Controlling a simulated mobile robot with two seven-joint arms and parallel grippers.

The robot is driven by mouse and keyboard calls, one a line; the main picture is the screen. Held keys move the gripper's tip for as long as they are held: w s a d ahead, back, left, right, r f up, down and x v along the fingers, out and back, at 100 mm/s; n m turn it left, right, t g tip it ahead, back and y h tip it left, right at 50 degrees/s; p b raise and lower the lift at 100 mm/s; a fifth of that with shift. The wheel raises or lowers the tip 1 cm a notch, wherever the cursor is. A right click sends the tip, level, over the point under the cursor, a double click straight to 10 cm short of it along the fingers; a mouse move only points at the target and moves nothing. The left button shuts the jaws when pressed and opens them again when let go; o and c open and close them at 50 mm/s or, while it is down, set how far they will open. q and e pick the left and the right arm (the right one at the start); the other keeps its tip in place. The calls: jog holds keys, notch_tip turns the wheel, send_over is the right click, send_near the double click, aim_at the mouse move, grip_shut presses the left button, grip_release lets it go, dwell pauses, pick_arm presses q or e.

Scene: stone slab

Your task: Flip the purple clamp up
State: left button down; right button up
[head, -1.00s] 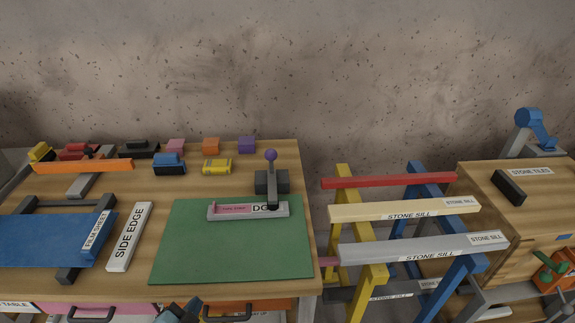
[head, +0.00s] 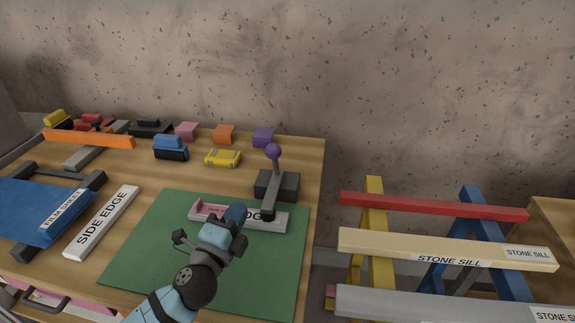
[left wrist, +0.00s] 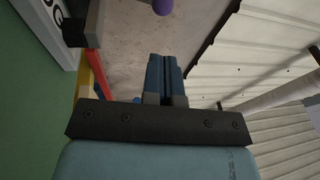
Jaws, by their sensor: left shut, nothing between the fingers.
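The purple clamp (head: 272,190) stands at the right edge of the green mat in the head view. Its purple ball knob (head: 274,151) is at the top of an upright lever on a dark base, and a dark bar reaches down onto a labelled pale strip (head: 275,222). My left gripper (head: 236,212) is shut and empty, over the strip and to the left of the clamp's bar. In the left wrist view the blue fingers (left wrist: 165,75) are together, and the purple knob (left wrist: 162,6) shows at the top edge. My right gripper is not in view.
The green mat (head: 145,245) lies under my left arm. A white SIDE EDGE bar (head: 100,222) and a blue sheet (head: 40,205) lie left of it. Small coloured blocks and clamps line the back.

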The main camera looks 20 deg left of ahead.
pick_arm(q)
jog(key=shift+w+d+r, duration=0.1)
jog(key=shift+w+r, duration=0.1)
jog(key=shift+w, duration=0.05)
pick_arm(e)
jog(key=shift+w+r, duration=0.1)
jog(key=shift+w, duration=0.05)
pick_arm(q)
jog(key=p, duration=0.2)
send_near(270, 157)
jog(key=w, duration=0.5)
jog(key=w+r, duration=0.1)
jog(key=w, duration=0.1)
jog(key=shift+w+a, duration=0.25)
jog(key=shift+w, duration=0.05)
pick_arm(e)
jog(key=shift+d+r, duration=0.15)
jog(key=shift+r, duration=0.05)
pick_arm(q)
jog(key=shift+r, duration=0.1)
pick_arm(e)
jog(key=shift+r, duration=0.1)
